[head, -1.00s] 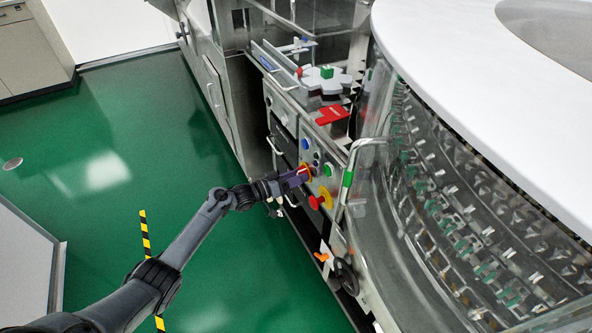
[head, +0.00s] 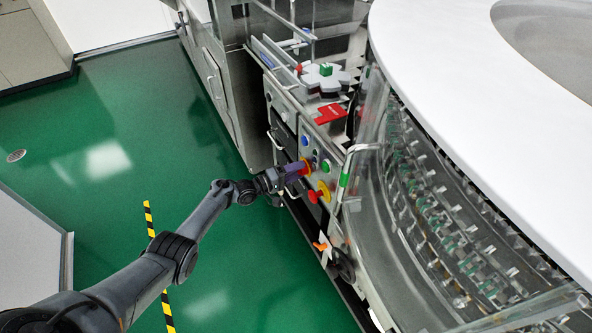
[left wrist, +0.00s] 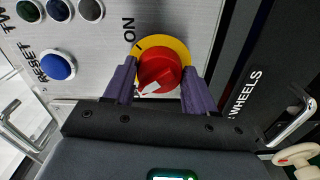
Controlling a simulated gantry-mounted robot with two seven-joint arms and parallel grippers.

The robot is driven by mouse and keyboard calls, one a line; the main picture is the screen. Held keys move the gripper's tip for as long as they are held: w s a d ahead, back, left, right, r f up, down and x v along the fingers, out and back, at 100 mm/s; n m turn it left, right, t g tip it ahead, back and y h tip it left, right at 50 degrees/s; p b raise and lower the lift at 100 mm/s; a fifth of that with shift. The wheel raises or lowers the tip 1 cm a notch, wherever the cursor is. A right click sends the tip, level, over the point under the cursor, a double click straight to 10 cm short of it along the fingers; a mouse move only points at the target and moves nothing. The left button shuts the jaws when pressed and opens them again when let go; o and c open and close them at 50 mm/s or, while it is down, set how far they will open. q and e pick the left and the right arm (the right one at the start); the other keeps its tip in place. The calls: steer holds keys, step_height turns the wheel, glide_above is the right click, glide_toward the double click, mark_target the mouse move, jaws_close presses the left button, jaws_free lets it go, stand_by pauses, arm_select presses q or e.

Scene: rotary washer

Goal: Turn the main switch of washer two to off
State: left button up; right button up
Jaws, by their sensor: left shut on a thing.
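The red main switch knob (left wrist: 165,68) sits on a yellow ring with a dark mark, beside the word ON, in the left wrist view. My left gripper (left wrist: 157,78) has its two purple fingers on either side of the knob, shut on it. A white pointer on the knob faces down-left in that view. In the head view the switch (head: 307,164) shows at the end of my left gripper (head: 297,170), partly hidden by it. My right gripper is out of view.
A second red knob on yellow (head: 323,191) is just below right of the gripper. A blue button (left wrist: 58,65) marked RESET, a metal handle (head: 344,178) and an orange lever (head: 321,246) are nearby. The green floor is clear at left.

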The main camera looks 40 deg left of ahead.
arm_select(q)
steer(key=shift+n, duration=0.8)
steer(key=o, duration=1)
steer(key=shift+p+v, duration=2.5)
steer(key=shift+v, duration=2.9)
